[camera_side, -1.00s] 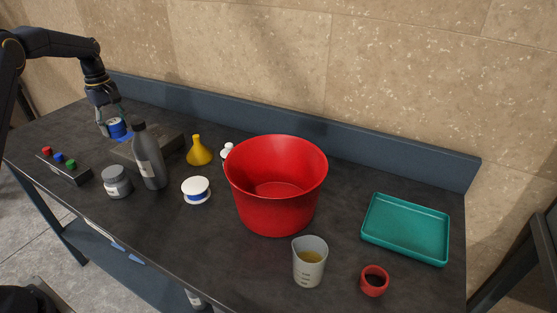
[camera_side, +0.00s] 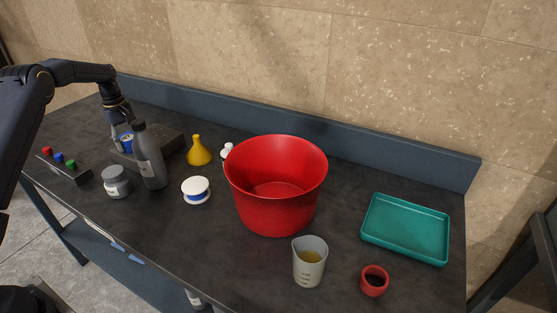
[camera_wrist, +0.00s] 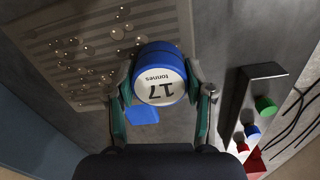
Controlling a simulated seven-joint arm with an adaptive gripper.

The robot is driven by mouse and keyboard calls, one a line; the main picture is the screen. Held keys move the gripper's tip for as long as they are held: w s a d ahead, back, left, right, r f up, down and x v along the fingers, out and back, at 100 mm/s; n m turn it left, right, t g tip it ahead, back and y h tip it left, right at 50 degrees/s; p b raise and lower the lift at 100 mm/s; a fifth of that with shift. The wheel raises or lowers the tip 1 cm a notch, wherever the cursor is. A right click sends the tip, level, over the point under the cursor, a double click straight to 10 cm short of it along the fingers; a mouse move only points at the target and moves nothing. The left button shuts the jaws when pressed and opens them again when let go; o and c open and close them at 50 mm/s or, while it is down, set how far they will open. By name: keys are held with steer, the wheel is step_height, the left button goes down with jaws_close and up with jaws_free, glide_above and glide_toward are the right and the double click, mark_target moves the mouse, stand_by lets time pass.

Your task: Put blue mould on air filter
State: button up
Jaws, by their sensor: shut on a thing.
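My gripper (camera_side: 126,144) is shut on a blue cylinder (camera_side: 127,138) with a white face, at the left of the bench. In the wrist view, my gripper's fingers (camera_wrist: 162,92) flank this cylinder (camera_wrist: 160,62), whose face reads "17 tonnes". A flat blue piece (camera_wrist: 143,115) lies apart from it on the grey surface below. I cannot tell for sure which blue thing is the mould. A dark low slab (camera_side: 169,143) is under or behind the gripper, partly hidden by a bottle. The wrist view shows a slatted panel (camera_wrist: 60,65) with droplets. Nothing is clearly recognisable as the air filter.
The dark grey bottle (camera_side: 150,158) stands close to my gripper. A button box (camera_side: 62,168) and grey jar (camera_side: 116,182) are nearby. A yellow funnel (camera_side: 199,153), white-lidded tub (camera_side: 196,190), red bucket (camera_side: 277,205), beaker (camera_side: 309,262), red cup (camera_side: 374,281) and teal tray (camera_side: 405,228) stand further right.

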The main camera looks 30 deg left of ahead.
mark_target(127, 138)
steer(key=o, duration=1.3)
step_height(127, 138, up, 12)
steer(key=s+d+r+m+t, duration=0.1)
steer(key=s+d+r+m, duration=0.2)
steer(key=d+r, duration=0.5)
steer(key=s+d+r+m+t, duration=0.1)
steer(key=s+d+r+m, duration=0.25)
steer(key=d+r, duration=0.4)
steer(key=s+d+f+m+t, duration=0.15)
steer(key=s+d+m, duration=0.35)
steer(key=s+d, duration=0.7)
steer(key=s+d+f+m, duration=0.1)
steer(key=s+f, duration=0.1)
steer(key=s, duration=0.1)
steer(key=s+d+f+m+t, duration=0.1)
steer(key=s+d+f+m, duration=0.1)
steer(key=s, duration=0.1)
steer(key=s+d+f+m+t, duration=0.1)
steer(key=s+d+f, duration=0.1)
steer(key=s, duration=0.1)
steer(key=shift+s+d+m, duration=0.25)
steer(key=shift+m, duration=0.1)
